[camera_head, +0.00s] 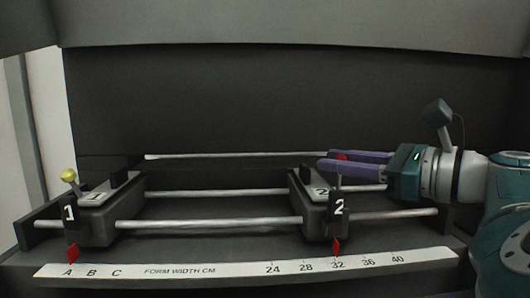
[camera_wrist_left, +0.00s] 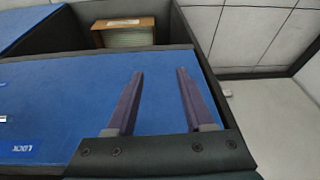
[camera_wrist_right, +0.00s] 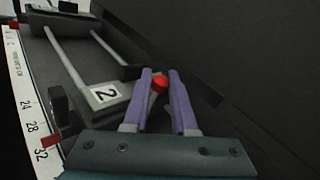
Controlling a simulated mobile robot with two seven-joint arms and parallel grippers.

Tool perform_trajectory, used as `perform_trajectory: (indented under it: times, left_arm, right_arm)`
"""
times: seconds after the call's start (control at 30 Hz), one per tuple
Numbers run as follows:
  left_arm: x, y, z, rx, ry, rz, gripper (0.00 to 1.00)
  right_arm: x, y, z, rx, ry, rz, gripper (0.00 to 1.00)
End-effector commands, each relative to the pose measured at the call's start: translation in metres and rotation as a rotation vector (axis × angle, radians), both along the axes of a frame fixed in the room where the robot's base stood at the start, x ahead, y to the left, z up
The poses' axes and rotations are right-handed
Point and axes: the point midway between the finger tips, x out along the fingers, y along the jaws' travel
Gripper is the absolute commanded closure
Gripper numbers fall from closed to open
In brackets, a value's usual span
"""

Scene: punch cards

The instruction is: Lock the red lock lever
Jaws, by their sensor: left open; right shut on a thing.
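The red lock lever's round knob (camera_wrist_right: 160,83) sits between the purple fingertips of my right gripper (camera_wrist_right: 160,78) in the right wrist view. My right gripper (camera_head: 340,161) is shut on it, over the carriage marked 2 (camera_head: 312,205). My left gripper (camera_wrist_left: 160,75) shows only in the left wrist view. It is open and empty above a blue surface (camera_wrist_left: 70,95).
Carriage 1 (camera_head: 105,205) with a yellow knob (camera_head: 68,175) stands at the left on the same metal rods (camera_head: 215,192). Red pointers (camera_head: 73,252) mark the white scale (camera_head: 190,269); the one under carriage 2 is near 32. A dark wall (camera_head: 230,95) stands behind.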

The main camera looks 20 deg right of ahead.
Motion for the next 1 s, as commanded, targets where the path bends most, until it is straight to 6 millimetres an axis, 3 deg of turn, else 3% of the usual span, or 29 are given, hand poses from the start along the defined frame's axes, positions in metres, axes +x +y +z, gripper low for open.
perform_trajectory:
  times: [0.37, 0.4, 0.63, 1.0]
  left_arm:
    - [0.0, 0.0, -0.0016, 0.0, 0.0, 0.0, 0.47]
    - [0.0, 0.0, -0.0016, 0.0, 0.0, 0.0, 0.47]
    - [0.0, -0.0001, -0.0016, 0.0, 0.0, 0.0, 0.47]
    - [0.0, -0.0002, -0.0005, -0.001, 0.0, 0.001, 0.47]
  right_arm:
    - [-0.003, 0.0007, -0.0007, -0.012, -0.04, 0.001, 1.0]
    - [-0.0028, 0.0007, -0.0007, -0.011, -0.04, 0.0, 0.73]
    - [-0.0027, 0.0006, -0.0003, -0.01, -0.04, 0.0, 0.47]
    - [-0.0088, -0.0035, 0.0, -0.01, -0.039, -0.002, 0.45]
